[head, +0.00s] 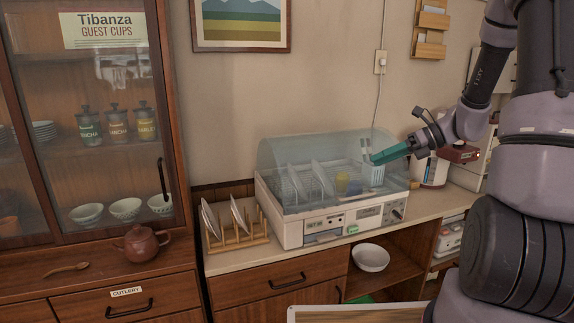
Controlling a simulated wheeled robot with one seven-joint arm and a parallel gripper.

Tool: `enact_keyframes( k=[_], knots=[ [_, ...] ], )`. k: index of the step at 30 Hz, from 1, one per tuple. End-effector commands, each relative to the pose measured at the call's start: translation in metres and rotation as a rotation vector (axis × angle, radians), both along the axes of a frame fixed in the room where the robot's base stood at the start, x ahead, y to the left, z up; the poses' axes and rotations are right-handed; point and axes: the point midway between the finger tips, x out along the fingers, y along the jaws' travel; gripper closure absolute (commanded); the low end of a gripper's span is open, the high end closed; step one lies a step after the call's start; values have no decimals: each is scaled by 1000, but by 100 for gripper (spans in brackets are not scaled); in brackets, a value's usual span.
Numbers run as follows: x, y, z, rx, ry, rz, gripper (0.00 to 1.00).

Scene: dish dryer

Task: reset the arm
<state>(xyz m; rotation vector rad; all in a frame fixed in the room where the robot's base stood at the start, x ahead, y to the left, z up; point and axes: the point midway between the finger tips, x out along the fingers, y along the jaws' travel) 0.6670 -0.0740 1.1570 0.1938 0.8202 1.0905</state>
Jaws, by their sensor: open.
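My arm comes in from the right side of the head view. My gripper (378,159), with teal fingers, is held in the air at the right end of the dish dryer (330,222), in front of or over its clear lid (300,150). The gripper is open, and I see nothing held in it. The two fingers overlap in this view, so the gap between them is hard to see. I cannot tell how near the fingers are to the lid.
Plates stand in the dryer and in a wooden rack (238,235) left of it. A teapot (140,244) and wooden spoon (67,269) lie on the left cabinet. A white bowl (370,258) sits on the shelf below. A white and red appliance (432,171) stands behind my gripper.

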Motion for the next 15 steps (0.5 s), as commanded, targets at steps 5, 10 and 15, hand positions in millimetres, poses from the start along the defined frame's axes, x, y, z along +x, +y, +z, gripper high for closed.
enact_keyframes(
  k=[5, 10, 15],
  knots=[
    [-45, 25, 44, -280, -300, 305, 52],
    [-88, 35, 77, -533, -583, 597, 52],
    [-127, 36, 107, -781, -863, 887, 52]
  ],
)
